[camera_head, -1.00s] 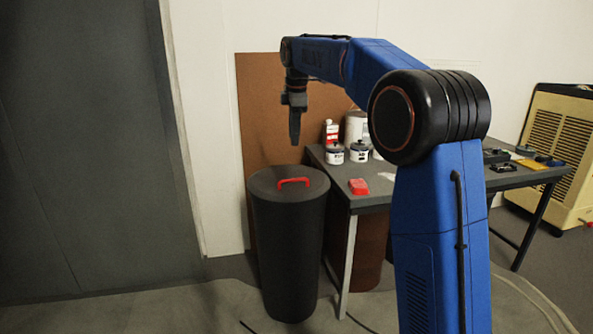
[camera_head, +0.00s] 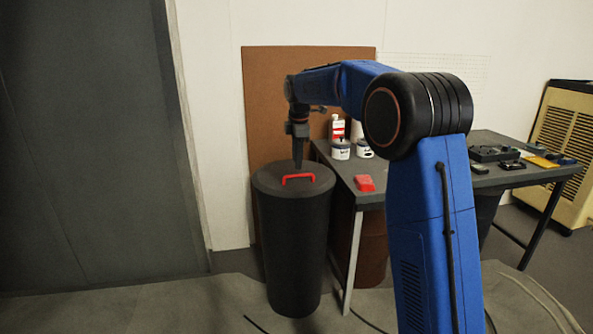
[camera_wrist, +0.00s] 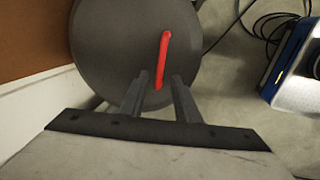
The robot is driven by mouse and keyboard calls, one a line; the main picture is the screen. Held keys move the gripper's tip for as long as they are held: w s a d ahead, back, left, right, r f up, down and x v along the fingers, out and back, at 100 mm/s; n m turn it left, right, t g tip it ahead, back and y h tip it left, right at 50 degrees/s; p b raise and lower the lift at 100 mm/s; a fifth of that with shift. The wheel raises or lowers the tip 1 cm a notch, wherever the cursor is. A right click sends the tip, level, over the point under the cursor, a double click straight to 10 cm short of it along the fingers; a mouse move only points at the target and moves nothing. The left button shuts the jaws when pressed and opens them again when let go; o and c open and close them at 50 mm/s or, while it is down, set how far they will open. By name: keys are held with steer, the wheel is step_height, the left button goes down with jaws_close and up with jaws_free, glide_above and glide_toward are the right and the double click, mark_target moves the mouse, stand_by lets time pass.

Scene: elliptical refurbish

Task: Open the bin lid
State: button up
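The bin (camera_head: 292,245) is a tall dark cylinder standing on the floor left of the table. Its round dark lid (camera_head: 268,180) is on top and looks closed. A red handle (camera_head: 299,178) arches over the lid. My gripper (camera_head: 298,166) points down just above the handle, at its far side in the head view. In the wrist view, the two fingers of my gripper (camera_wrist: 158,80) are apart, with the near end of the red handle (camera_wrist: 164,60) showing between them. Whether the fingers touch the handle cannot be told. The lid (camera_wrist: 110,50) fills the wrist view's upper middle.
The table (camera_head: 350,192) stands right beside the bin, with a red box (camera_head: 364,183), cans (camera_head: 340,149) and tools (camera_head: 495,153) on it. A brown board (camera_head: 262,110) leans on the wall behind. Cables (camera_wrist: 265,20) lie on the floor. Floor left of the bin is clear.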

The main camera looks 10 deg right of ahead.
mark_target(296, 175)
steer(key=shift+w+f, duration=0.25)
steer(key=shift+f, duration=1.05)
steer(key=shift+w+f, duration=0.25)
steer(key=shift+f, duration=1)
jaws_close()
